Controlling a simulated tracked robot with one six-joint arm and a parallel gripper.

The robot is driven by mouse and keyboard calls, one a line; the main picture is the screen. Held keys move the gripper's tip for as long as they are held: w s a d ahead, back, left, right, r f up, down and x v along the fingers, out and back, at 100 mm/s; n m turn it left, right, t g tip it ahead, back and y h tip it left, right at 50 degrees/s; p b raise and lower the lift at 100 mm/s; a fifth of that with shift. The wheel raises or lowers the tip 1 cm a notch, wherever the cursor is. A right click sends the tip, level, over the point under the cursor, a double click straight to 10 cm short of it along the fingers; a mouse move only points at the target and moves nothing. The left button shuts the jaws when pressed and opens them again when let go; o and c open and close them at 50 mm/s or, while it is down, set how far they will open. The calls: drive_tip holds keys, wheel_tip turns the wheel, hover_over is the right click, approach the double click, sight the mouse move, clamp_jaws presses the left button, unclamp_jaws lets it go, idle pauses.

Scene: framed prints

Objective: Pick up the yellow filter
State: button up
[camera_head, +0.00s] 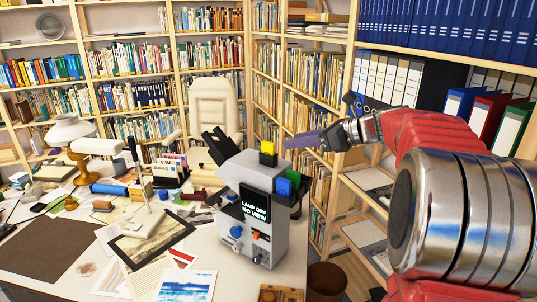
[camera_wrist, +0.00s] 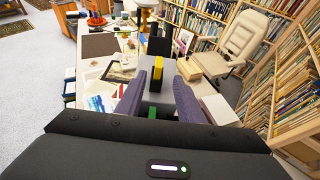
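The yellow filter (camera_head: 268,147) stands upright in the top of a grey box-shaped device (camera_head: 254,174), with a dark part just below its yellow top. It also shows in the wrist view (camera_wrist: 158,66), a little beyond my fingertips and roughly centred between them. My gripper (camera_head: 290,142) is to the right of the filter in the head view, at about its height, pointing left. In the wrist view the two purple fingers (camera_wrist: 158,92) are spread apart with nothing held between them. I cannot tell the exact gap from fingertips to filter.
A blue filter (camera_head: 283,187) and a green one (camera_head: 294,178) sit at the device's right side. Its front has a dark display and knobs. A desk lamp (camera_head: 70,133), papers and prints crowd the desk. A cream chair (camera_head: 213,103) and bookshelves stand behind; shelves also rise at right.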

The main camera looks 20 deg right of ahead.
sight(274, 144)
drive_tip(key=shift+x, duration=2.7)
drive_tip(key=shift+f, duration=0.1)
drive_tip(key=shift+x, duration=2.6)
drive_tip(key=shift+s+a, duration=0.1)
drive_tip(key=shift+a, duration=0.05)
clamp_jaws()
